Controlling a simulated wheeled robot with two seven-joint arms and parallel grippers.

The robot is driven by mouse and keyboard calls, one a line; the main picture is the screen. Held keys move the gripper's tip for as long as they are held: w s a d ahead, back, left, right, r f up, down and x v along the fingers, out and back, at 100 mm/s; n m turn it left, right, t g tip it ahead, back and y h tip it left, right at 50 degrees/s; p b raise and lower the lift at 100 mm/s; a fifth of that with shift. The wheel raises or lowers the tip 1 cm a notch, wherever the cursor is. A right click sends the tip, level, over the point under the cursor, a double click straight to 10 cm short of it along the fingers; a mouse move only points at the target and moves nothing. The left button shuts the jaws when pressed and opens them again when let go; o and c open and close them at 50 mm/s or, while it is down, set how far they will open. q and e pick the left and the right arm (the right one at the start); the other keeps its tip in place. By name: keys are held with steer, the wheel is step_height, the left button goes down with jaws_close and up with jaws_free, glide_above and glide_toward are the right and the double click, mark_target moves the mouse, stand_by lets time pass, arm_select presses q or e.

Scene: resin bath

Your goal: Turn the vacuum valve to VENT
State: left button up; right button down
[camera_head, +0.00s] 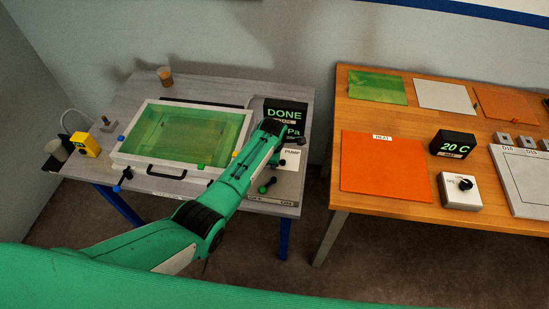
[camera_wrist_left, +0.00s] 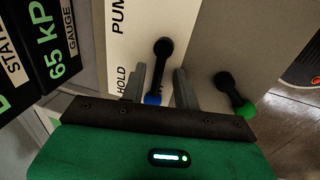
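The vacuum valve shows in the left wrist view as a black lever (camera_wrist_left: 161,62) with a blue tip, on a pale panel (camera_wrist_left: 183,22) marked PUMP and HOLD. No VENT mark is visible. The blue tip lies near the HOLD word. My left gripper (camera_wrist_left: 160,84) is open, one finger on each side of the lever, with gaps visible. In the head view my left arm reaches over the grey table's right end and its gripper (camera_head: 289,148) is beside the PUMP panel (camera_head: 291,159). My right gripper is not in view.
A second lever with a green tip (camera_wrist_left: 234,96) is close to the right. A black display (camera_head: 285,112) reads DONE; its gauge reads 65 kPa in the wrist view. A green-filled bath frame (camera_head: 124,158) is left of my arm. An orange-brown table (camera_head: 402,209) stands right, across a gap.

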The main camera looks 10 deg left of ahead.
arm_select(q)
steer(key=shift+r, duration=0.15)
steer(key=shift+r, duration=0.2)
step_height(320, 180, up, 13)
steer(key=s+b, duration=0.2)
steer(key=shift+s, duration=0.35)
stand_by(0.4)
